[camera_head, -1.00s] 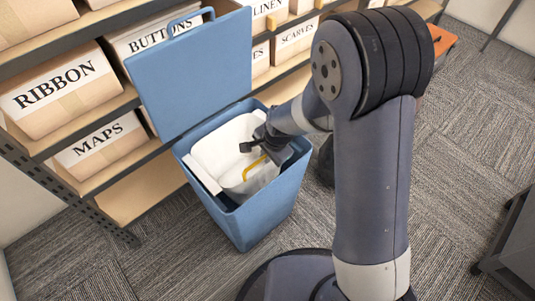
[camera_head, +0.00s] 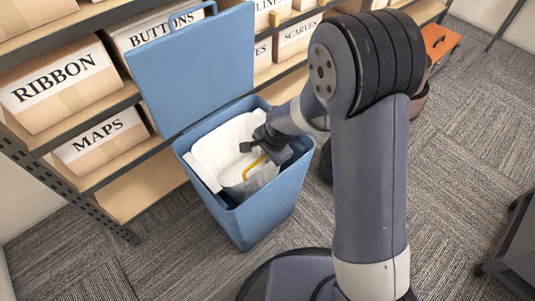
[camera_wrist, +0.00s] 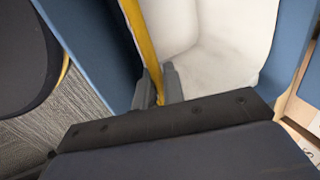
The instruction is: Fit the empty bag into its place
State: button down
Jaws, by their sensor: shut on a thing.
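The bag (camera_head: 222,146) is white with a yellow strap or edge (camera_head: 254,165). It sits inside the open blue bin (camera_head: 250,215), with its mouth open and its inside looking empty. My gripper (camera_head: 258,146) reaches into the bin's top from the right. In the wrist view my gripper (camera_wrist: 160,86) is shut on the bag's yellow strap, which runs up between the two grey fingers. The white inside of the bag (camera_wrist: 225,35) shows to the right of them. The bag's lower part is hidden by the bin walls.
The bin's blue lid (camera_head: 195,70) stands raised against the shelf behind. The shelf holds labelled boxes, such as the ribbon box (camera_head: 60,85) and the maps box (camera_head: 98,142). An orange-topped thing (camera_head: 438,40) stands at the back right.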

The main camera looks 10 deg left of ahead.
jog(key=shift+w+a+f+b, duration=0.15)
jog(key=shift+f+b, duration=0.2)
jog(key=shift+f, duration=0.3)
jog(key=c, duration=1.4)
grip_release()
jog(key=shift+c, duration=0.2)
jog(key=shift+r, duration=0.1)
jog(key=p+v, duration=0.3)
jog(key=v, duration=0.7)
jog(key=shift+r, duration=0.3)
